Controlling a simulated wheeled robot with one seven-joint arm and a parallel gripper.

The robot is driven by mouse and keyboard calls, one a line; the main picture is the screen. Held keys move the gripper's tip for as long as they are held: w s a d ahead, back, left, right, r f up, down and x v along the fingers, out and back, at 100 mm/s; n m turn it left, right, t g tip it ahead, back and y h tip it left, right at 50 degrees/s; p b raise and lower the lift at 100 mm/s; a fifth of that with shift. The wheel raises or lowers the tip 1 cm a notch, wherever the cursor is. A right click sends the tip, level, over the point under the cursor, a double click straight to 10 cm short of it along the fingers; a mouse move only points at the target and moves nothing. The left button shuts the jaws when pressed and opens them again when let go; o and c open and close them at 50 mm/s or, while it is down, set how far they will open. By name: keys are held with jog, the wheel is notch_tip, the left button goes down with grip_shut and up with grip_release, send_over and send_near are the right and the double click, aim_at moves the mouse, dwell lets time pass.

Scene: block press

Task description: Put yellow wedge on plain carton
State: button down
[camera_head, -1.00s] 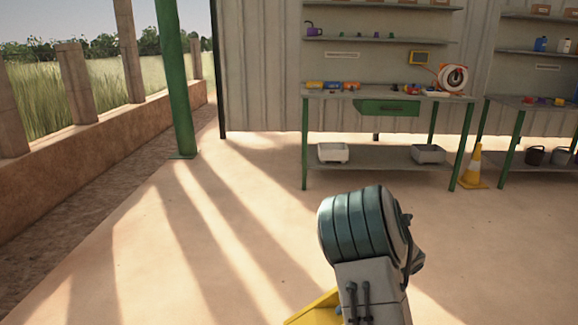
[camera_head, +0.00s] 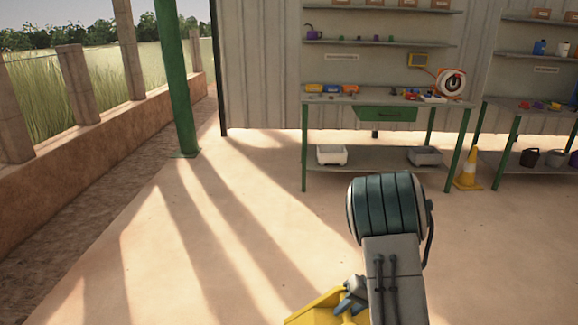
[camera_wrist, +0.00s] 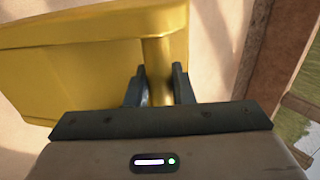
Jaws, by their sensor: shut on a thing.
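My gripper (camera_wrist: 160,88) is shut on an upright bar of the yellow wedge (camera_wrist: 85,55), which fills much of the upper left of the wrist view. In the head view my gripper (camera_head: 351,300) is low in the picture, below my arm, and the yellow wedge (camera_head: 314,311) shows there only in part, cut off by the bottom edge. Several small brown cartons (camera_head: 374,3) stand on the top shelf, cut off by the picture's top. I cannot tell which carton is plain.
A green-legged workbench (camera_head: 330,98) with small coloured things stands by the far wall. Bins (camera_head: 331,156) sit on its lower shelf. A traffic cone (camera_head: 468,168) stands at its right, with a second bench (camera_head: 500,100) beyond. A green post (camera_head: 174,80) and low wall are left. Open floor lies between.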

jog(key=shift+s+a+r+p, duration=0.1)
jog(key=shift+s+r+p, duration=0.05)
jog(key=shift+r+p, duration=1.4)
jog(key=shift+s+a+r+p, duration=0.1)
jog(key=shift+s+r+p, duration=0.05)
jog(key=shift+r+p, duration=1.35)
jog(key=shift+f, duration=0.25)
